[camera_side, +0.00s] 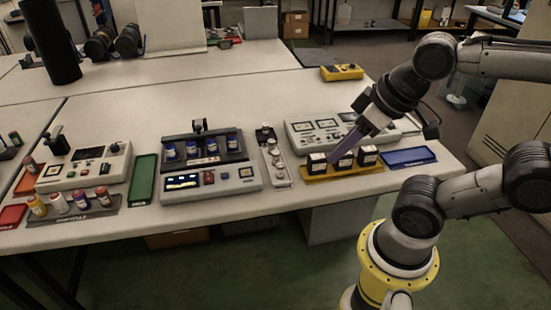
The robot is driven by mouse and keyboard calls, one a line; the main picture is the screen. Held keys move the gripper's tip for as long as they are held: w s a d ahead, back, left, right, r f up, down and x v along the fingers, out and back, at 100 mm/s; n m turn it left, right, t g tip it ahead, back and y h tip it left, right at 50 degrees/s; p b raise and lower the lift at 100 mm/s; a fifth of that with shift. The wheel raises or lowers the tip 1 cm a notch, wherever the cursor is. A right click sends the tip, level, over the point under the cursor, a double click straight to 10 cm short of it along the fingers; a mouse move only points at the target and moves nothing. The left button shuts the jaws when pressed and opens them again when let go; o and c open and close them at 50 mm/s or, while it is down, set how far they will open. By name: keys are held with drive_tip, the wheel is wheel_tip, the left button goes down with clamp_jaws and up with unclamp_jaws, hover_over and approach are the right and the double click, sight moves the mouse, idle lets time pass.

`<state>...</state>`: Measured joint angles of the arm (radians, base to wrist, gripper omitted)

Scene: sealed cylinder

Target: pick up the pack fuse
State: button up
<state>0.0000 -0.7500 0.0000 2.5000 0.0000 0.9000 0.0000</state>
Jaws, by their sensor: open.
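Three small black blocks with white labels stand in a row on a yellow tray (312,179) near the table's right end. They are the left block (317,164), the middle block (344,161) and the right block (367,156). I cannot read their labels, so I cannot tell which one is the pack fuse. My gripper (338,158) reaches down from the upper right, with its purplish fingers at the middle block. The fingers are open. They overlap the block in this view, so I cannot tell whether they touch it.
A grey console (302,130) lies behind the tray and a blue tray (408,158) to its right. A narrow grey strip with knobs (281,178) is close on the left. A yellow box (342,72) sits at the back.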

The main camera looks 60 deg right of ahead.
idle(0.3)
drive_tip(key=o, duration=0.4)
